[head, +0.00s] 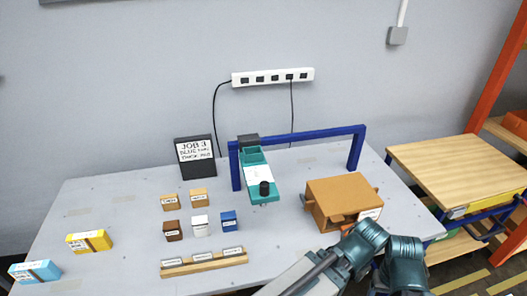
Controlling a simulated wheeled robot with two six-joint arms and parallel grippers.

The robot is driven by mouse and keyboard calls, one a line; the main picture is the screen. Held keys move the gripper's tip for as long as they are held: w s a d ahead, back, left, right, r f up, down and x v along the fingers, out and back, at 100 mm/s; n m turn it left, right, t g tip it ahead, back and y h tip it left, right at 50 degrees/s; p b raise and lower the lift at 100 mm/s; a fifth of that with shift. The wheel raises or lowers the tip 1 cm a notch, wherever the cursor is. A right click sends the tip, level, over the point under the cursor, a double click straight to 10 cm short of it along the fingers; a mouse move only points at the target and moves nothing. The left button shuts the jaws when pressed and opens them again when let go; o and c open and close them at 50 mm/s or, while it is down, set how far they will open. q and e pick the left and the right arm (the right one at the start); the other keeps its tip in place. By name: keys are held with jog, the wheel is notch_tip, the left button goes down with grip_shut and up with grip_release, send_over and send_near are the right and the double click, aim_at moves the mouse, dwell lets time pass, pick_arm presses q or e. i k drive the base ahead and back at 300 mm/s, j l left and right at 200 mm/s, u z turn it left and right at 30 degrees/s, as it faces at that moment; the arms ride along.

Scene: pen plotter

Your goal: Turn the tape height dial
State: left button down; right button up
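A teal machine (255,158) sits on the table under a blue gantry frame (300,136). A black round knob (265,188) stands on its near end. No readable label marks it as the tape height dial, and its setting is too small to read. A brown cardboard box (345,196) with a white label stands to its right, its near side partly open. My arm reaches in from the bottom right, in front of the box, with its joints bent. Neither of my grippers shows in the head view.
The grey table (115,200) holds several small labelled boxes, a wooden rack (205,263) and a black job sign (195,156). Yellow (90,241) and blue (35,271) boxes lie at left. A wooden-topped cart (455,165) stands at right. A power strip (273,77) is on the wall.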

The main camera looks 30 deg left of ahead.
aim_at(258, 170)
jog(key=u, duration=1.25)
jog(key=k+l+z, duration=0.7)
jog(key=k+l, duration=0.05)
